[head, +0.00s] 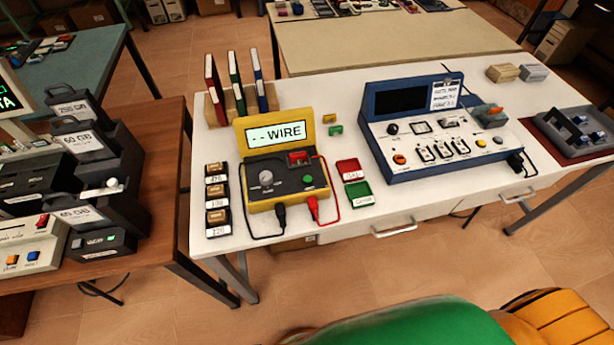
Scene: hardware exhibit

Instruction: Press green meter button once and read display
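A yellow meter (285,165) with a dark grey face stands on the white table, left of its middle. The green button (308,180) is a small round one at the lower right of the face. A grey knob (266,178) is at the left of the face and a red part is at the upper right. A black lead and a red lead plug into its front edge. Neither of my grippers shows in the head view.
Red and green trays (357,194) lie right of the meter, and several small labelled blocks (217,197) lie left of it. A blue console (432,132) stands further right. Upright books (234,85) stand behind. A green and orange shape fills the bottom edge.

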